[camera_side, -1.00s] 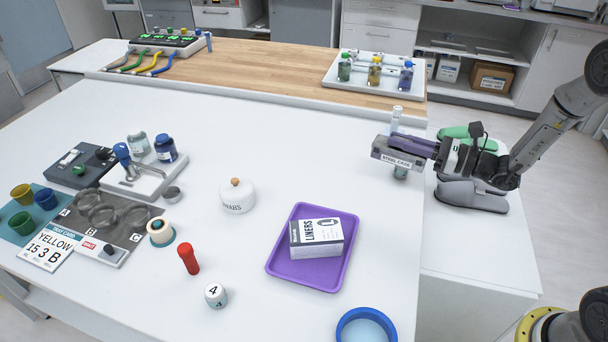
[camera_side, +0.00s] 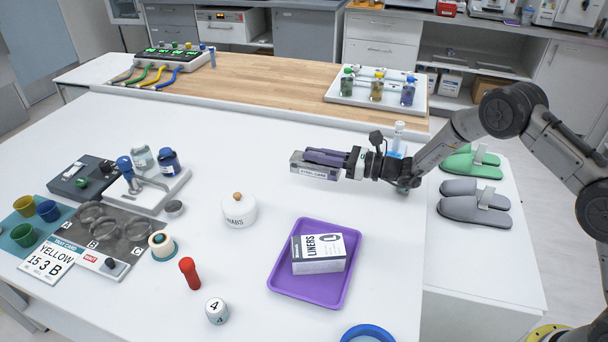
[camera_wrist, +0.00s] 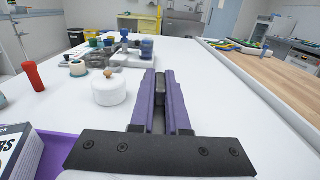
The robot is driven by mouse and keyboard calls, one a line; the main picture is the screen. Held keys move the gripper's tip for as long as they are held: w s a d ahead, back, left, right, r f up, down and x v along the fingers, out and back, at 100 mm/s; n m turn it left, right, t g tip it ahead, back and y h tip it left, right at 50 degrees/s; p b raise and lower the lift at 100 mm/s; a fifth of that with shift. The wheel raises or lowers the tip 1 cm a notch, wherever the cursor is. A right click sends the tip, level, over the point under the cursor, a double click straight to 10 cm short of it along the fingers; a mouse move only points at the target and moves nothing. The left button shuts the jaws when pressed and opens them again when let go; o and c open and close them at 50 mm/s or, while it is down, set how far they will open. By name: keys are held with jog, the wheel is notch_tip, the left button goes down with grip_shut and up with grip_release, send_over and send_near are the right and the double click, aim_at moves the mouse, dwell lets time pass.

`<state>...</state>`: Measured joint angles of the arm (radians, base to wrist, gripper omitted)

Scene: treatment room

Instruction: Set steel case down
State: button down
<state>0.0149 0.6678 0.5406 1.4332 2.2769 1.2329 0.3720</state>
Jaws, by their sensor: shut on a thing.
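The steel case (camera_side: 314,171) is a small grey box with a label reading STEEL CASE. My gripper (camera_side: 325,157), with purple fingers, is shut on it and holds it above the white table (camera_side: 235,145), to the right of the swabs jar. In the wrist view my gripper's purple fingers (camera_wrist: 160,100) point forward over the table, with a dark strip of the case (camera_wrist: 160,88) between them. Most of the case is hidden there.
The white swabs jar (camera_side: 239,210) stands left of my gripper. A purple tray (camera_side: 285,285) holds a liners box (camera_side: 318,248). A clear bottle (camera_side: 397,136) stands behind my arm. A white tray with bottles (camera_side: 345,95) lies at the back. The table's middle is clear.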

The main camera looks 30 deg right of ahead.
aim_at(305, 164)
jog(key=w+f, duration=0.2)
jog(key=f, duration=0.1)
jog(key=w+a+f, duration=0.1)
jog(key=w+f, duration=0.1)
jog(key=shift+f, duration=0.15)
jog(key=shift+w+f, duration=0.2)
jog(key=shift+f, duration=1.45)
jog(key=shift+f, duration=0.1)
jog(key=c, duration=0.9)
grip_release()
jog(key=shift+f, duration=0.1)
jog(key=shift+s+d+r, duration=0.1)
jog(key=shift+r, duration=0.1)
jog(key=v, duration=1.2)
